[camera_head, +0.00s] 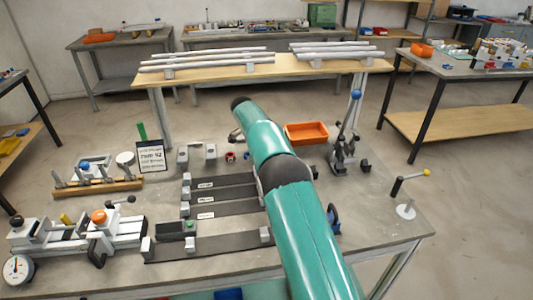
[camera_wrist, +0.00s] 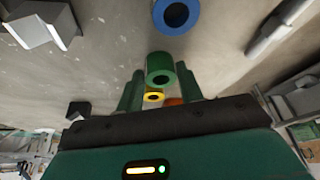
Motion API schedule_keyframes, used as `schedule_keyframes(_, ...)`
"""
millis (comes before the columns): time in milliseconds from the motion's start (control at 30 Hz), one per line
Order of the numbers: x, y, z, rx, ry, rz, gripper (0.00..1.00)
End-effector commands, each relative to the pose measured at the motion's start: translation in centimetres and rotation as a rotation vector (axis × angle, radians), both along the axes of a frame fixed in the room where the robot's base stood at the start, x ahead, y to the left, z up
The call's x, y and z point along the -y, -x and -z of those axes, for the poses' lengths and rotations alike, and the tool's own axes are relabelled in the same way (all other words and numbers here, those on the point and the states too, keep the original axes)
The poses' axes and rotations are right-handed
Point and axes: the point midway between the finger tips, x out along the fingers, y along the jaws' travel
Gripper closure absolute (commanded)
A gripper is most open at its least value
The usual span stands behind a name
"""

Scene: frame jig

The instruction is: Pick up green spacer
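The green spacer (camera_wrist: 160,68) is a short tube with a dark bore, in the middle of the wrist view. My gripper (camera_wrist: 160,82) has its two green fingers apart, one on each side of the spacer in the picture. A narrow gap shows at the left finger; I cannot tell whether the right finger touches the spacer. A blue spacer (camera_wrist: 176,15) lies above it in the wrist view. A yellow spacer (camera_wrist: 153,97) and an orange-red piece (camera_wrist: 173,101) show between the fingers, partly hidden. In the head view I cannot make out the green spacer or my fingertips; my arm covers part of the bench.
On the bench (camera_head: 365,235), an orange bin (camera_head: 306,132) stands right of my arm, near an upright clamp (camera_head: 346,150). Dark rails (camera_head: 225,208) lie left of my arm. A red ring (camera_head: 230,156) lies behind them. A sign (camera_head: 151,156) and a vise (camera_head: 75,240) stand at left.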

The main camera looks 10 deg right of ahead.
Motion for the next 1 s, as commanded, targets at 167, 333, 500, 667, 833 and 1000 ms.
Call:
schedule_keyframes(167, 0.0, 0.0, 0.0, 0.0, 0.0, 0.0, 0.91)
schedule_keyframes(333, 0.0, 0.0, 0.0, 0.0, 0.0, 0.0, 0.91)
schedule_keyframes(500, 0.0, 0.0, -0.4, 0.001, 0.001, 0.0, 0.91)
schedule_keyframes(667, 0.0, 0.0, -1.8, 0.002, 0.0, 0.001, 0.91)
schedule_keyframes(833, 0.0, 0.4, -3.8, 0.001, 0.001, 0.0, 0.91)
schedule_keyframes(1000, 0.2, 1.8, -5.4, 0.0, 0.001, 0.0, 0.91)
